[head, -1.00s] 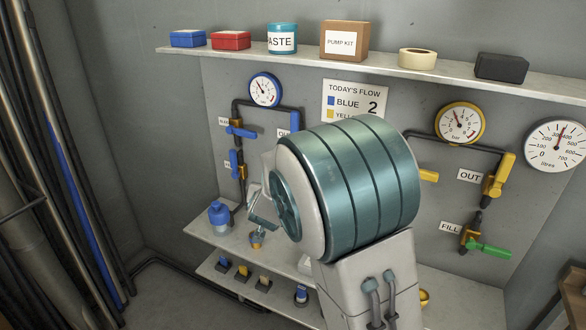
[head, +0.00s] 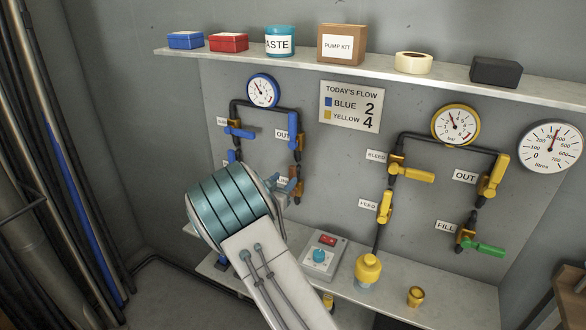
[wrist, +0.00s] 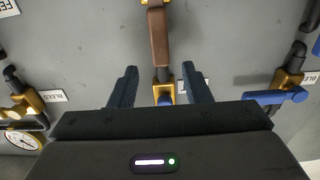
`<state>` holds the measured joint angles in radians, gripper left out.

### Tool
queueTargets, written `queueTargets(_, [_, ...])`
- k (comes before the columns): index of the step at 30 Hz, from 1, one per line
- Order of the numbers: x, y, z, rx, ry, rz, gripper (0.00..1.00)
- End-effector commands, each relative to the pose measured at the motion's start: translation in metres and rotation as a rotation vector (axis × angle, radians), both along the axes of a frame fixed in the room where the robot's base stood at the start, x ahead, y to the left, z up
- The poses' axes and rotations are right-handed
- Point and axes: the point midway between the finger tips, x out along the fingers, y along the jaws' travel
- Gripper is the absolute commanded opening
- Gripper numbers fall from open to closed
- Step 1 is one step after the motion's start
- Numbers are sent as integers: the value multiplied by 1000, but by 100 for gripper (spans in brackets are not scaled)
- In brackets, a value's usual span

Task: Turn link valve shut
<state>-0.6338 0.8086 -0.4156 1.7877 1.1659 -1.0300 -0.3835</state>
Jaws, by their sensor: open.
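The valve with the brown lever (head: 296,171), which I take as the link valve, sits below the blue OUT valve (head: 294,138) in the head view. No label naming it is readable. In the upside-down wrist view the brown lever (wrist: 159,40) stands upright, in line with the pipe, with a gold valve body at its upper end. My gripper (wrist: 160,69) is open, with one dark finger on each side of the lever's lower part and a visible gap on both sides. In the head view my gripper (head: 289,188) is at the lever's lower end, partly hidden by my arm.
Blue BLEED lever (head: 240,132) is to the left. Yellow BLEED lever (head: 412,174), yellow feed valve (head: 385,206) and green FILL lever (head: 488,248) are to the right. A grey control box (head: 320,262) and a yellow-topped bottle (head: 368,270) stand on the bench below.

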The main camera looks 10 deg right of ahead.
Motion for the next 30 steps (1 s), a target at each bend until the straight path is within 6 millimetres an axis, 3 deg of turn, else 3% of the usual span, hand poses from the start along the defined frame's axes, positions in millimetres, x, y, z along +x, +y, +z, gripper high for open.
queueTargets(3, [21, -16, 2, -1, -1, -2, 44])
queueTargets(10, [48, -35, 1, 0, 0, 1, 44])
queueTargets(23, [56, -41, 0, 1, 0, 2, 44])
queueTargets(28, [56, -41, 0, 1, 0, 1, 0])
queueTargets(30, [56, -41, 0, 1, 0, 1, 0])
